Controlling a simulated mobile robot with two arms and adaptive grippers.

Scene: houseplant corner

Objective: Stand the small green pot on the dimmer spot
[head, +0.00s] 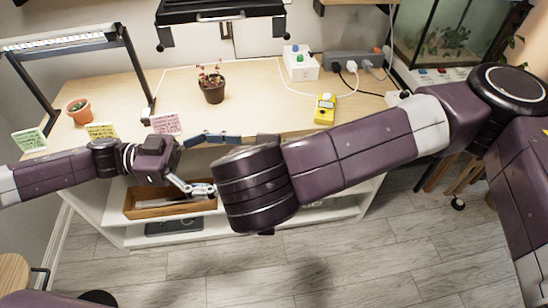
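No green pot can be made out. A small orange pot with a plant (79,112) stands at the desk's left, under the lamp. A dark brown pot with a reddish plant (213,93) stands upright farther right. A green card (29,139), a yellow card (102,131) and a pink card (166,124) stand along the front edge; their writing is too small to read. My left gripper (205,164) is in front of the desk edge, its fingers apart and nothing between them. My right gripper is mostly hidden behind its wrist, near the desk's front edge.
A lamp on a dark frame (127,60) spans the desk's left. A white box with buttons (300,64), a yellow device (324,110), cables and a power strip (352,62) lie at right, before a glass tank (440,35). A wooden tray (150,208) sits on the shelf below.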

